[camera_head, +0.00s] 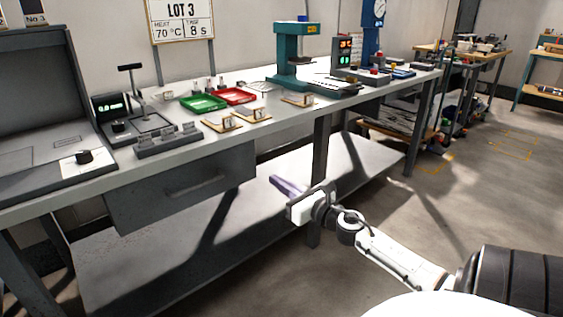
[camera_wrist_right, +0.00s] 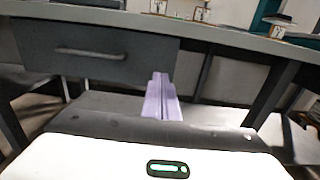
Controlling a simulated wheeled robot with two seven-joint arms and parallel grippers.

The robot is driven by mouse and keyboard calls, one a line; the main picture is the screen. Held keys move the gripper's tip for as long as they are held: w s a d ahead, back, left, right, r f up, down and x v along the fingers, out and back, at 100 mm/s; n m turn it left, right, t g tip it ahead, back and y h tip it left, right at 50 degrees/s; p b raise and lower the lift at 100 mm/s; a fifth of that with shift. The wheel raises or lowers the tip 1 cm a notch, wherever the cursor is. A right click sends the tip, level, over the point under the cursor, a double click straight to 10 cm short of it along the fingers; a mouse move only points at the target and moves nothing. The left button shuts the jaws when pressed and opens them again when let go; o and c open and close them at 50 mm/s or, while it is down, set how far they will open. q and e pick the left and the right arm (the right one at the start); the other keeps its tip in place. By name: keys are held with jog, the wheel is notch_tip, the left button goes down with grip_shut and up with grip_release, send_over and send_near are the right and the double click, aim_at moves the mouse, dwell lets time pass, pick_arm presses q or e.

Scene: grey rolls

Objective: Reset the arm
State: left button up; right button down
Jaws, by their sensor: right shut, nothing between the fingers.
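My right gripper (camera_head: 283,186) is in front of the workbench, below the level of its top, with its fingers pointing at the bench. Its purple fingers are shut with nothing between them. They also show in the right wrist view (camera_wrist_right: 160,98), pointing towards the space under the bench. My right arm (camera_head: 395,258) comes in from the lower right and touches nothing that I can see. My left gripper is not in either view.
The grey workbench (camera_head: 290,121) has a drawer (camera_head: 185,187) and a lower shelf (camera_head: 150,255). A green tray (camera_head: 203,103), a red tray (camera_head: 236,96), a teal press (camera_head: 288,55) and a grey block rack (camera_head: 167,141) stand on top. Floor at right (camera_head: 480,215) is clear.

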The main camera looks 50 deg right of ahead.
jog(key=shift+s, duration=0.35)
jog(key=shift+a, duration=0.1)
